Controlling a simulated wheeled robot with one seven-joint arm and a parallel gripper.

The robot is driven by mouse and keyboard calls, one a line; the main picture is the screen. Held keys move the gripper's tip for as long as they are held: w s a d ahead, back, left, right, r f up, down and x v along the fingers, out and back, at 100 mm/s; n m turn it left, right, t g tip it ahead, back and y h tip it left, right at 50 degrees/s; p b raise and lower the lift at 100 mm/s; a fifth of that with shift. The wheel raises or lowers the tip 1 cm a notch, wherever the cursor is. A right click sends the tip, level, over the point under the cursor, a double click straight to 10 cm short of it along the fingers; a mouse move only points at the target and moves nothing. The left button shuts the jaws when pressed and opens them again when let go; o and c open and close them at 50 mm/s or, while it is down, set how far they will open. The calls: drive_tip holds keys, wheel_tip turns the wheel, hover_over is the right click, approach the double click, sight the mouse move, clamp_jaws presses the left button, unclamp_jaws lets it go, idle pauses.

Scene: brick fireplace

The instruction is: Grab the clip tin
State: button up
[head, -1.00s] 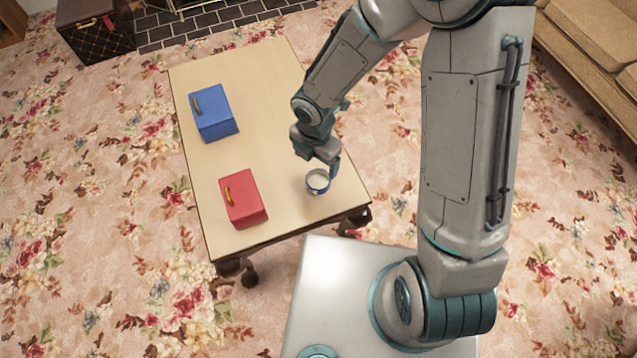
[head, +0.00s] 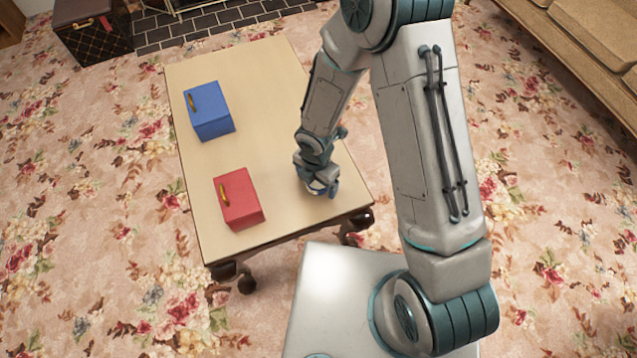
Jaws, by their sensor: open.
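The clip tin (head: 317,185) is a small round tin with a pale top and a blue rim, near the table's front right corner. My gripper (head: 321,190) is low over it and hides most of it. The fingers are open and seem to be around or just above the tin; I cannot tell whether they touch it.
The tin is on a light wooden table (head: 262,130) with dark carved legs. A red box (head: 240,200) with a gold handle stands to the left of my gripper, and a blue box (head: 211,112) farther back. The table between them is clear.

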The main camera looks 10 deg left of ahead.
drive_tip(key=c, duration=1.1)
drive_tip(key=shift+o, duration=0.2)
drive_tip(key=shift+r, duration=0.15)
